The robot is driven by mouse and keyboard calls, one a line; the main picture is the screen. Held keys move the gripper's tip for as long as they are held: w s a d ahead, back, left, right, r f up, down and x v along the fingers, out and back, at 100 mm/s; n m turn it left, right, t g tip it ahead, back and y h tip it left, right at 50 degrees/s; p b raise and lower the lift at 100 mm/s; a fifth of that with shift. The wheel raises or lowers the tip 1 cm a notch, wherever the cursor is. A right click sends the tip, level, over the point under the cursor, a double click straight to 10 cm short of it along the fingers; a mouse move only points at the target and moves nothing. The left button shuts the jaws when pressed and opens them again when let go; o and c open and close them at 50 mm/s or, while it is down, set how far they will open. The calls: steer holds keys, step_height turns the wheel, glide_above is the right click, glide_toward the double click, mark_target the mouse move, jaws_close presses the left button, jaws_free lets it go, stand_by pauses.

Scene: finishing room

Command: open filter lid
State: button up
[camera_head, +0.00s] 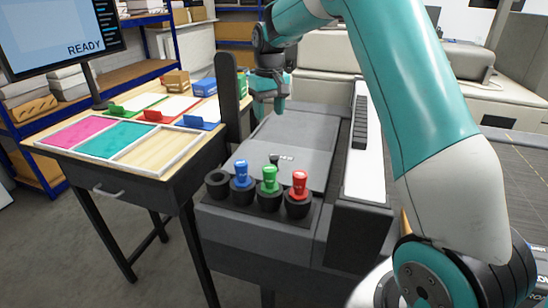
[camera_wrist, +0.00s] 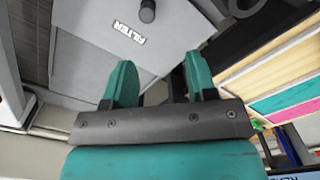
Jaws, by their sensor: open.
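The grey filter lid (camera_head: 295,137) lies flat on top of the dark machine, and it looks shut. A small dark knob (camera_head: 274,159) stands near its front edge, beside a white label. In the wrist view the lid (camera_wrist: 95,45) fills the upper left, with the knob (camera_wrist: 147,11) at the top edge and the label reading FILTER. My gripper (camera_head: 272,106) is above the far left part of the lid, apart from the knob. In the wrist view its two teal fingers (camera_wrist: 160,72) are spread with nothing between them.
Blue (camera_head: 240,174), green (camera_head: 269,179) and red (camera_head: 299,185) bottles stand in black holders at the machine's front; the leftmost holder (camera_head: 217,183) is empty. A dark upright post (camera_head: 228,95) rises at left. A table with coloured trays (camera_head: 149,171) stands beside it.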

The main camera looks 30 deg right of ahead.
mark_target(274, 157)
steer(key=shift+m, duration=0.3)
steer(key=d+f+p, duration=0.1)
steer(key=f, duration=0.5)
steer(key=w+f+p, duration=0.1)
steer(key=f+p, duration=0.1)
steer(key=f, duration=0.4)
steer(key=d+f+p, duration=0.1)
steer(key=f, duration=0.5)
steer(key=shift+w+d+f, duration=0.15)
steer(key=shift+d+f, duration=0.05)
steer(key=shift+d, duration=0.1)
